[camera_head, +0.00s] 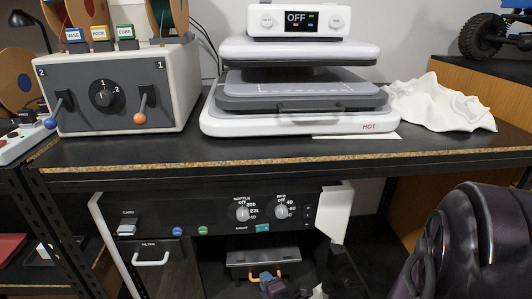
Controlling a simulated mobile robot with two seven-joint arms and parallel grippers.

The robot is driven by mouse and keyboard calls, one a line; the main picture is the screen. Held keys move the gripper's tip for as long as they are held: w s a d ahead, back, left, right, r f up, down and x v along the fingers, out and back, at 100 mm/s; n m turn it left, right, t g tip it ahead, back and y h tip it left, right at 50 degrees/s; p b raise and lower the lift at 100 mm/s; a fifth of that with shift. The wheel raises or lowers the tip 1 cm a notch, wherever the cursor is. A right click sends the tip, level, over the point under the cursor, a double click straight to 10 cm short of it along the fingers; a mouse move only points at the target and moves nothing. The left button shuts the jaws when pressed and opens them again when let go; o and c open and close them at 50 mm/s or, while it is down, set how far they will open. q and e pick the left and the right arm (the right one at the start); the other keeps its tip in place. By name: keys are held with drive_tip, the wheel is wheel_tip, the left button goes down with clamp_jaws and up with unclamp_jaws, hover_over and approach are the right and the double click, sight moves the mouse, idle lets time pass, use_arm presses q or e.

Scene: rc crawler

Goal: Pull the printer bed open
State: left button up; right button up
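The printer (220,215) stands under the dark worktop, with a black control panel and a pale frame. Its two knobs are labelled nozzle and bed. Inside its dark opening is a grey plate (262,254), which looks like the printer bed. My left gripper is out of view.
The worktop edge (290,161) overhangs the printer. A heat press (300,125), a grey knob box (115,92) and a white cloth (440,103) stand on top. A white filter handle (151,259) is left of the opening. A wooden cabinet (490,88) is at right.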

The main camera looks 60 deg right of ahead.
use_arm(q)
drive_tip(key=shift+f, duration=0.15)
use_arm(e)
clamp_jaws()
